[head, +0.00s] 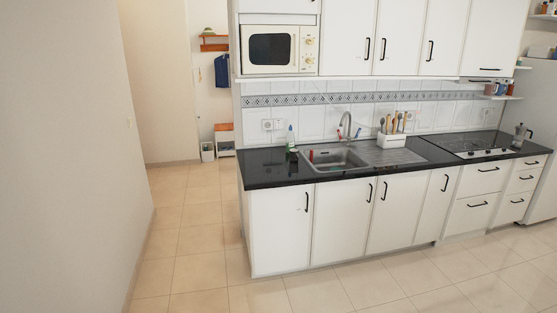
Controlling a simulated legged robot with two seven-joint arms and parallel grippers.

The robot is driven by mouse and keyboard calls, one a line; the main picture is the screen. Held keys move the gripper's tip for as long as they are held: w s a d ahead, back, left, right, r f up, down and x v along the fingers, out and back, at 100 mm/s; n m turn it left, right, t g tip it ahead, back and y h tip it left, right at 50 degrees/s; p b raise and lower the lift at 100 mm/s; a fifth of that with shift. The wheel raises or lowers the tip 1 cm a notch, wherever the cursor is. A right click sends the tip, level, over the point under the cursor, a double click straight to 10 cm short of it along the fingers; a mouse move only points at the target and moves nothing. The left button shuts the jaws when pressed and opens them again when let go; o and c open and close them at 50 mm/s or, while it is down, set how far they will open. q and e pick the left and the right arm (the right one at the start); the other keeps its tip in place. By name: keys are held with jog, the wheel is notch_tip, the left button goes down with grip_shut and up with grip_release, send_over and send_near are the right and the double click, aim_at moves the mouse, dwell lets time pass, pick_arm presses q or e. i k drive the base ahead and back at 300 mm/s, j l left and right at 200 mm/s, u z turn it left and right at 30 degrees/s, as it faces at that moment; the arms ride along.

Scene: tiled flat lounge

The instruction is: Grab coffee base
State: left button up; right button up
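A small metallic moka-style coffee pot (520,134) stands at the far right end of the black countertop (266,170), beside the stove hob (468,145). It is small in the picture, and I cannot tell whether its base and top are separate parts. Neither of my grippers shows in the head view. The counter is some distance ahead, across the tiled floor.
A sink (338,159) and a white utensil holder (391,140) are on the counter. A microwave (270,50) sits above left. A white wall (65,150) stands close on the left. The tiled floor (340,288) before the cabinets is clear. A fridge (543,100) is far right.

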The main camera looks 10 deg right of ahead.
aim_at(514, 144)
jog(key=i+l+z, duration=0.15)
jog(key=i+z, duration=0.15)
jog(key=i, duration=0.2)
jog(key=i+z, duration=0.3)
jog(key=i, duration=0.2)
jog(key=i+j+z, duration=0.1)
jog(key=i+z, duration=0.2)
jog(key=i, duration=0.2)
jog(key=i+j+z, duration=0.3)
jog(key=i, duration=0.15)
jog(key=i+j+z, duration=0.3)
jog(key=i, duration=0.2)
jog(key=i+l+z, duration=0.5)
jog(key=i, duration=0.3)
jog(key=i+z, duration=0.5)
jog(key=i, duration=0.3)
jog(key=i+j+z, duration=0.2)
jog(key=i+z, duration=0.25)
jog(key=i, duration=0.35)
jog(key=i+u, duration=0.1)
jog(key=i, duration=1.1)
jog(key=i+l+u, duration=0.1)
jog(key=i, duration=1.1)
jog(key=i+l+u, duration=0.1)
jog(key=i+u, duration=0.35)
jog(key=i+l+u, duration=0.4)
jog(key=i, duration=0.2)
jog(key=j, duration=0.1)
